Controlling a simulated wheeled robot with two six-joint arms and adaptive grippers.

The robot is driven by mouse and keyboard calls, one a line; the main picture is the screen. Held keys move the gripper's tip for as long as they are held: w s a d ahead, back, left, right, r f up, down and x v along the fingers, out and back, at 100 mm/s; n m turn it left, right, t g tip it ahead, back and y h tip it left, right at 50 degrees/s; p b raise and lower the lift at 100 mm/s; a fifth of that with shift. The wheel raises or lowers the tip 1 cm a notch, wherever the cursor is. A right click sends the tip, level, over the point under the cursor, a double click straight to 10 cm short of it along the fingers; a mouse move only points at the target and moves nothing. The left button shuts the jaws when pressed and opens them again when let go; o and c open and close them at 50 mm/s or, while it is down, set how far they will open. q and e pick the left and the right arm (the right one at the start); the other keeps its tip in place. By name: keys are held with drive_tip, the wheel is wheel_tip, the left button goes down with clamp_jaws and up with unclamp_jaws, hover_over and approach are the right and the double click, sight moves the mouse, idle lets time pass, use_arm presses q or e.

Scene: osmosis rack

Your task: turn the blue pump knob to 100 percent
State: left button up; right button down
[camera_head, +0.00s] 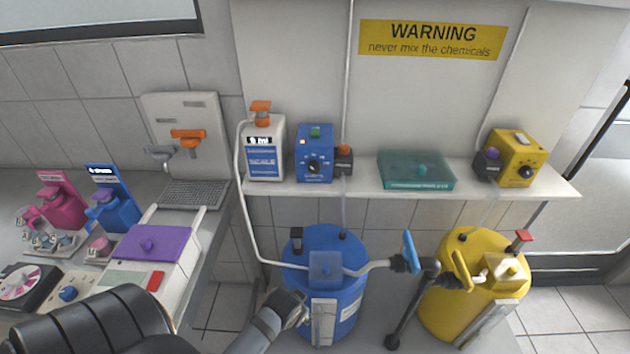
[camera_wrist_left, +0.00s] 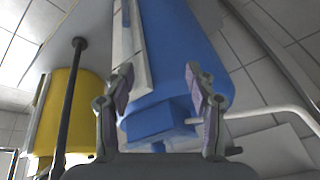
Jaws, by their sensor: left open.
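The blue pump (camera_head: 314,143) stands on the white shelf, left of the shelf's middle. Its round dark knob (camera_head: 313,166) is on the front face; its exact setting is too small to read. A green part sits on top of the pump. My left gripper (camera_head: 296,304) is low in front of the blue barrel, well below the shelf and the pump. In the left wrist view my left gripper (camera_wrist_left: 160,76) is open, with the blue barrel (camera_wrist_left: 172,45) beyond its fingers and nothing held. The pump is not recognisable in that view. My right gripper is out of view.
The shelf (camera_head: 365,187) also holds a white bottle (camera_head: 264,148), a teal box (camera_head: 416,170) and a yellow pump (camera_head: 515,158). Below stand the blue barrel (camera_head: 325,270) and a yellow barrel (camera_head: 475,275), with pipes and valves between. A cluttered bench is at left.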

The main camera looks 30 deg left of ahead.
use_arm(q)
drive_tip(key=w+a+r+n+t+y+b, duration=0.1)
drive_tip(key=w+a+r+t+y, duration=0.15)
drive_tip(key=w+r, duration=0.4)
drive_tip(key=w+a+r+t+y, duration=0.2)
drive_tip(key=w+a+r+t, duration=0.15)
drive_tip(key=r, duration=0.55)
drive_tip(key=m+t+y, duration=0.2)
drive_tip(key=t+y, duration=0.1)
drive_tip(key=t, duration=0.2)
approach(314, 170)
drive_tip(key=p+x, duration=0.2)
drive_tip(key=x, duration=0.6)
drive_tip(key=shift+w+a+p, duration=0.3)
drive_tip(key=shift+w, duration=0.15)
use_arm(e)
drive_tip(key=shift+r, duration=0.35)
use_arm(q)
drive_tip(key=c, duration=1.2)
